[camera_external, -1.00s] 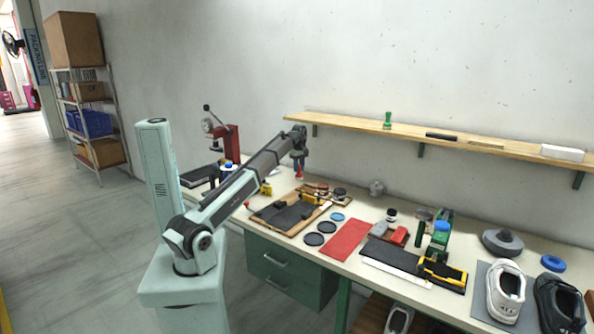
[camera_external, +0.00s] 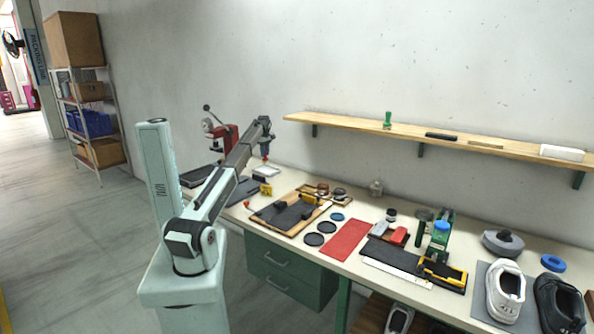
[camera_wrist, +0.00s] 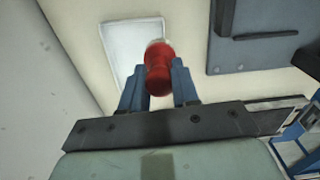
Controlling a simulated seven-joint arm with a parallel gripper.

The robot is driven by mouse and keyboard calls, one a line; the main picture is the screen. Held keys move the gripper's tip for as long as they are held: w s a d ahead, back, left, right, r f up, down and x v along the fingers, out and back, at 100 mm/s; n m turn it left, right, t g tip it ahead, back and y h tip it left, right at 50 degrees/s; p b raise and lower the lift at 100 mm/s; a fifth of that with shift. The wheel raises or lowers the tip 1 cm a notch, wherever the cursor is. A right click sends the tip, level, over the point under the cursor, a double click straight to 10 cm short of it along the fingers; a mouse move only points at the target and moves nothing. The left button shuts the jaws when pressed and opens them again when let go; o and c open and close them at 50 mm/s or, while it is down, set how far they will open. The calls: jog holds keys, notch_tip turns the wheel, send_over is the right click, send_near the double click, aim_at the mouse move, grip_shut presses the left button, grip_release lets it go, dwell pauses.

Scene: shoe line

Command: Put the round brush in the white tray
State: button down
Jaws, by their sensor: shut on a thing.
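The round brush (camera_wrist: 158,72) has a red handle and a pale tip. My gripper (camera_wrist: 160,85) is shut on its red part, with a blue finger on each side. In the external view my gripper (camera_external: 265,150) is at the far left part of the bench, with a little of the red brush (camera_external: 265,158) showing below it. The white tray (camera_external: 266,171) lies on the bench just below the brush. In the wrist view the tray (camera_wrist: 118,42) is behind the brush, which overlaps its right side. The height gap between brush and tray is hard to tell.
A red press (camera_external: 222,138) stands left of my gripper, close to the wall. A yellow item (camera_external: 265,189) is in front of the tray. A wooden board with dark pads (camera_external: 290,212) lies to the right. A dark panel (camera_wrist: 245,55) shows right of the tray in the wrist view.

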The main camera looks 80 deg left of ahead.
jog(key=w+a+r, duration=0.1)
jog(key=w+a, duration=0.1)
jog(key=a, duration=0.4)
send_over(269, 172)
jog(key=shift+w+d+f, duration=0.1)
jog(key=shift+d+f, duration=0.05)
jog(key=shift+f, duration=2.35)
jog(key=shift+d+f, duration=0.15)
jog(key=shift+f, duration=2.3)
jog(key=shift+f, duration=0.1)
jog(key=c, duration=0.8)
grip_release()
jog(key=shift+c, duration=0.2)
notch_tip(269, 172, up, 12)
